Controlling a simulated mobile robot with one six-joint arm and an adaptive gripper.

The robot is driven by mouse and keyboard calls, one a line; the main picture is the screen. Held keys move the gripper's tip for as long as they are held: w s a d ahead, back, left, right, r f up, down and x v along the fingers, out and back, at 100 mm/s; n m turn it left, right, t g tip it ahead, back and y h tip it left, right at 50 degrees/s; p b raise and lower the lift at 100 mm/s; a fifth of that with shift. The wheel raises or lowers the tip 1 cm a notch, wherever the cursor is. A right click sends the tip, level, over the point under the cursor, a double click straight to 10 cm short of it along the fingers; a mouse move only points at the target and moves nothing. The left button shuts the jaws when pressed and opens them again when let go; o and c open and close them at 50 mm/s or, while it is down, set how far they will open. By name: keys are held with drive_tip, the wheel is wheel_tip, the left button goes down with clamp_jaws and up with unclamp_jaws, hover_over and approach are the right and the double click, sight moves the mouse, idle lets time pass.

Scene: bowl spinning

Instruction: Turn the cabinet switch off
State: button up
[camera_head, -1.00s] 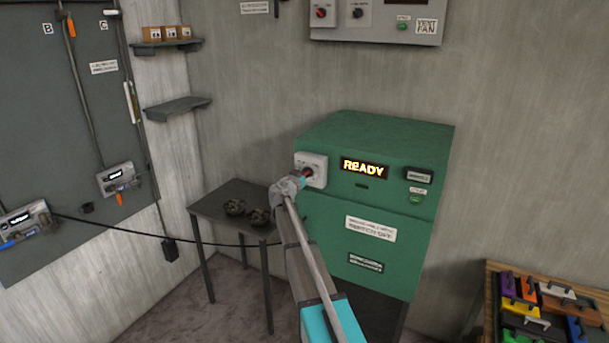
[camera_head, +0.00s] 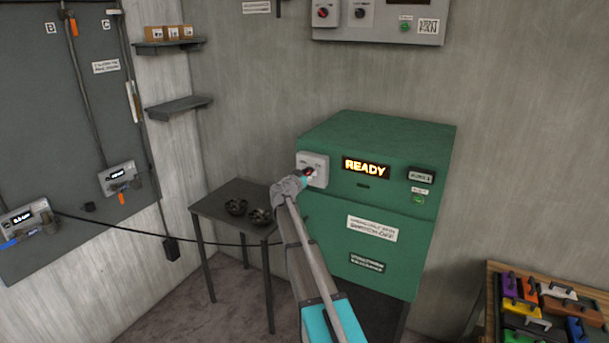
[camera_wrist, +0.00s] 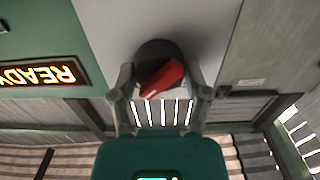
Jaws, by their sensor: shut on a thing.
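The green cabinet (camera_head: 375,200) stands against the back wall, with a lit READY display (camera_head: 366,168) on its front. Its switch is a red knob (camera_wrist: 161,85) on a dark round base, mounted on a white plate (camera_head: 318,172) at the cabinet's upper left. My gripper (camera_head: 305,176) is at this plate and hides part of it in the head view. In the wrist view my gripper (camera_wrist: 161,92) has one finger on each side of the knob and is shut on it. The red pointer lies at a slant in that view.
A small dark table (camera_head: 215,207) with two dark bowls (camera_head: 248,212) stands left of the cabinet. A wooden table (camera_head: 492,300) with coloured blocks is at the lower right. A grey panel (camera_head: 375,22) hangs above. A cable runs behind the small table.

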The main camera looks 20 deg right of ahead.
drive_tip(key=shift+w+n, duration=0.1)
drive_tip(key=shift+n, duration=0.2)
drive_tip(key=n, duration=0.4)
drive_tip(key=shift+w, duration=0.1)
drive_tip(key=n, duration=0.4)
drive_tip(key=shift+n, duration=0.4)
drive_tip(key=n, duration=0.4)
drive_tip(key=shift+w+f, duration=0.1)
drive_tip(key=shift+n, duration=2.2)
drive_tip(key=o, duration=1.1)
drive_tip(key=shift+d+f, duration=0.1)
drive_tip(key=shift+d, duration=0.05)
drive_tip(key=shift+o, duration=0.2)
drive_tip(key=shift+a, duration=0.25)
